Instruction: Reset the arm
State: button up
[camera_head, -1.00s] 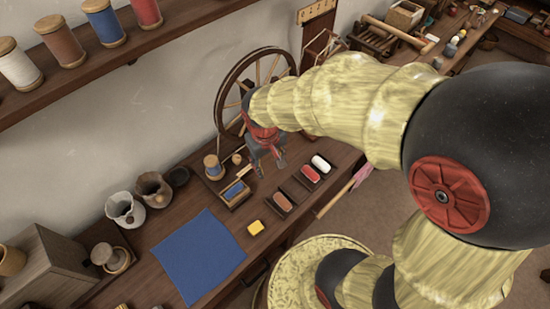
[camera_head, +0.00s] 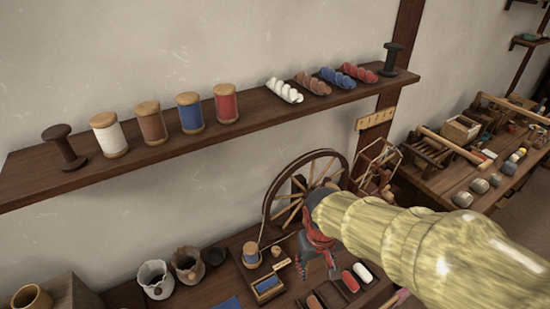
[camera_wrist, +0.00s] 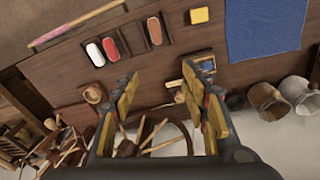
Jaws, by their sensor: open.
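My arm reaches in from the right in the head view. My gripper (camera_head: 332,266) hangs above the back of the bench, in front of the spinning wheel (camera_head: 300,195). In the wrist view my gripper (camera_wrist: 162,75) shows two spread fingers with yellow pads and nothing between them. It is apart from the bench top. Part of the wheel is hidden behind my arm.
A wall shelf (camera_head: 180,148) holds several thread spools and trays of coloured pieces. On the bench (camera_wrist: 262,72) are a blue cloth (camera_wrist: 262,28), a yellow block (camera_wrist: 200,15), small trays and pots. A second bench (camera_head: 455,180) with tools stands right.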

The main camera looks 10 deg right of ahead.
jog(key=shift+s, duration=0.15)
jog(key=s+r+t, duration=0.2)
jog(key=s+r, duration=0.1)
jog(key=r, duration=0.4)
jog(key=s+r+t, duration=0.2)
jog(key=s+r, duration=0.2)
jog(key=r, duration=0.3)
jog(key=shift+s+a+r+y, duration=0.25)
jog(key=shift+a+r+y, duration=0.1)
jog(key=shift+y, duration=0.05)
